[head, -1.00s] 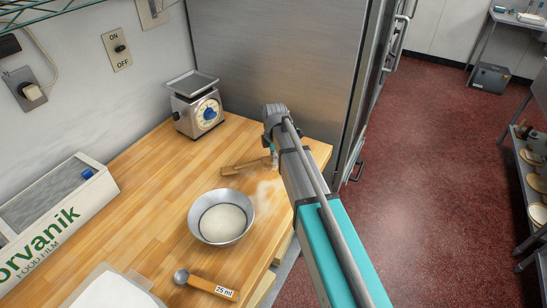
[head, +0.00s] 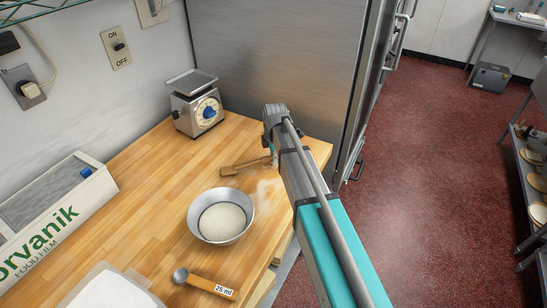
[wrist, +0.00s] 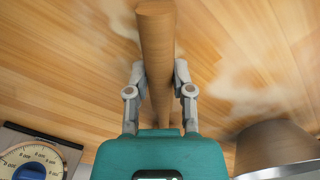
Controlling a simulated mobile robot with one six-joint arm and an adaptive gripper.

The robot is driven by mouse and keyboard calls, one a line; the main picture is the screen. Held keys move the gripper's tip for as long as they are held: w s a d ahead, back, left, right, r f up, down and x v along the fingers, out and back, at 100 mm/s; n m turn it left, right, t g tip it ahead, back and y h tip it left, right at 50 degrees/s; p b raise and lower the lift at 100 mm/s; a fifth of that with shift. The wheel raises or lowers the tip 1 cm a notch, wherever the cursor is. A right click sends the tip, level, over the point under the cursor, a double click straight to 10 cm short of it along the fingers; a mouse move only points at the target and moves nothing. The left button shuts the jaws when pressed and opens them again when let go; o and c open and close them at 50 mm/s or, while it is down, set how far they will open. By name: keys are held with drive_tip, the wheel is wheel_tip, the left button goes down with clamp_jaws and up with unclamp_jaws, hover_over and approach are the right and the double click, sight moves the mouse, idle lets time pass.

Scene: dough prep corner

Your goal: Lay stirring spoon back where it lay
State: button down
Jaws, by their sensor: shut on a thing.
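The stirring spoon (head: 243,168) is wooden. In the head view it is near the far right part of the wooden worktop, behind the metal bowl, with its flat end pointing left. My gripper (wrist: 160,78) is shut on its handle, which also shows in the wrist view (wrist: 156,42) between the two fingers. In the head view my arm hides most of the gripper and the handle's right end. The spoon is at or just above the worktop; I cannot tell whether it touches.
A metal bowl (head: 228,238) of white contents stands just in front of the spoon. A dial scale (head: 193,112) stands behind. A measuring scoop (head: 212,287), white tub (head: 112,292) and film box (head: 55,215) lie nearer. Flour marks the worktop (head: 150,160); a steel cabinet (head: 280,65) stands behind.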

drive_tip(key=shift+f, duration=0.35)
drive_tip(key=shift+c, duration=2)
unclamp_jaws()
drive_tip(key=shift+r, duration=0.1)
wheel_tip(320, 180, up, 8)
drive_tip(key=p, duration=0.7)
drive_tip(key=shift+p, duration=0.3)
drive_tip(key=s+d+m, duration=0.7)
drive_tip(key=s+m, duration=0.3)
drive_tip(key=s, duration=0.1)
drive_tip(key=s+d+m, duration=0.6)
drive_tip(key=s+m, duration=0.4)
drive_tip(key=shift+s+d+m, duration=0.3)
drive_tip(key=shift+s+d, duration=0.05)
